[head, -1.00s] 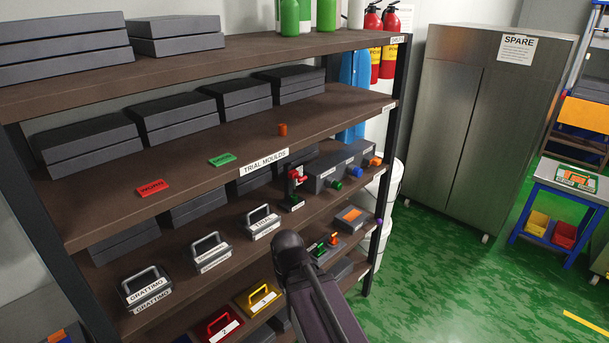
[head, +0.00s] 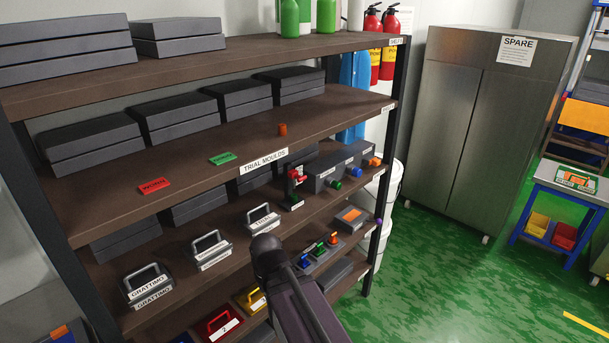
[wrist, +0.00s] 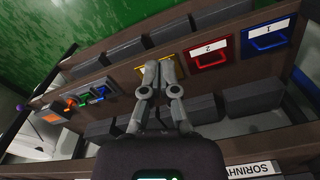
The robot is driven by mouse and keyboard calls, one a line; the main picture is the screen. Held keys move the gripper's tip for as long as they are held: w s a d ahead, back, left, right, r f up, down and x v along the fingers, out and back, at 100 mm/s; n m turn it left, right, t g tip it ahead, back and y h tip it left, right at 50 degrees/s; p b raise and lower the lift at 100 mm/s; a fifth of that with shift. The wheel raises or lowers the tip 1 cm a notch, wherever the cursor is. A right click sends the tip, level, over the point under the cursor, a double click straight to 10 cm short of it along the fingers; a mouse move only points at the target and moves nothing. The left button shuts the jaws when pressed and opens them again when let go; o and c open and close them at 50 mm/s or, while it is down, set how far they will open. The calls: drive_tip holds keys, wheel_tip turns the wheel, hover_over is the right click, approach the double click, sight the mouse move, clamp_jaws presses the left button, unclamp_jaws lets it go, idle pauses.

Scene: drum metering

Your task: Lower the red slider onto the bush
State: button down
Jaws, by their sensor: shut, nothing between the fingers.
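The red slider (head: 298,175) sits up on a small upright stand on the middle shelf, left of a grey block with coloured knobs. The red slider cannot be made out in the wrist view. In the head view my dark arm hides part of the lower shelves, and the gripper fingers do not show.
A lever unit with blue, green and orange handles (head: 320,252) stands on a lower shelf, right of my arm. Handled grey moulds (head: 210,250) line the shelf to the left. Red (head: 222,326) and yellow (head: 252,299) cases lie below. The green floor (head: 440,270) is clear.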

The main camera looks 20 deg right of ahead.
drive_tip(key=w+d+r+m+t+y+p, duration=0.1)
drive_tip(key=w+d+r+m+t+p, duration=0.1)
drive_tip(key=w+d+r+m+p, duration=0.45)
drive_tip(key=w+d+r+m+t+y+p, duration=0.1)
drive_tip(key=w+d+r+p, duration=0.4)
drive_tip(key=r+p, duration=0.5)
drive_tip(key=m+t+p, duration=0.3)
drive_tip(key=m+p, duration=0.4)
drive_tip(key=p, duration=0.4)
approach(303, 177)
drive_tip(key=v, duration=0.6)
drive_tip(key=shift+s+d+n, duration=0.2)
drive_tip(key=shift+n, duration=0.05)
drive_tip(key=shift+f, duration=0.2)
drive_tip(key=b+x, duration=1.1)
drive_tip(key=x, duration=0.2)
drive_tip(key=shift+w+a+f+b, duration=0.15)
drive_tip(key=shift+w+a+b, duration=0.1)
drive_tip(key=shift+w+b, duration=0.1)
